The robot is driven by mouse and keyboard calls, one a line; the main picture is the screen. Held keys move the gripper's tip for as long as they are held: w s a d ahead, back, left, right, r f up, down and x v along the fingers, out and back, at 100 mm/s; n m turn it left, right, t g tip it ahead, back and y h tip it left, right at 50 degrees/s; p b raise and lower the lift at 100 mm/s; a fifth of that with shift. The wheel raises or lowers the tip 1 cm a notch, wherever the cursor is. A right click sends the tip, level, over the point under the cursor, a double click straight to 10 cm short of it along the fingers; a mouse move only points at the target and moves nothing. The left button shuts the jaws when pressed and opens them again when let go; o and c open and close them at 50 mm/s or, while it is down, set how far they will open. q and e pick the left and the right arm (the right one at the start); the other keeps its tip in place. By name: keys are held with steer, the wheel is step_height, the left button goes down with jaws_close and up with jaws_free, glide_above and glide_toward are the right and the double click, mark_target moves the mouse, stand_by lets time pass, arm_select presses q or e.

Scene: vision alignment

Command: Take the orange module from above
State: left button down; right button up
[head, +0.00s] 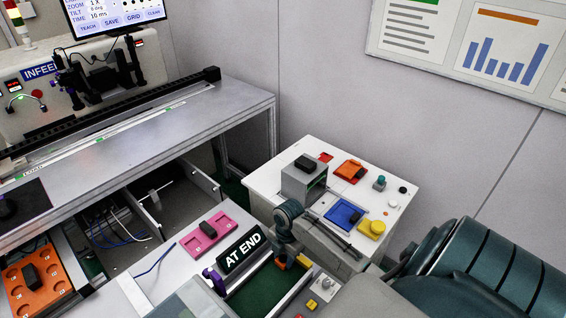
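A small orange piece (303,262) shows low in the middle of the head view, beside the fingers of my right gripper (284,258). My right arm comes in from the right, and the gripper points down over the dark green strip next to the "AT END" sign. I cannot tell whether the orange piece is held, or whether the fingers are open. An orange-red holder (344,169) with a black block sits on the white cabinet top. An orange plate (38,300) with a black block lies at the far lower left. My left gripper is not in view.
A pink plate (222,221) lies left of the "AT END" sign (241,249). The grey bench (205,115) and infeed machine fill the left.

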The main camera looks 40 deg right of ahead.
steer(key=shift+c, duration=1.2)
steer(key=shift+r, duration=0.15)
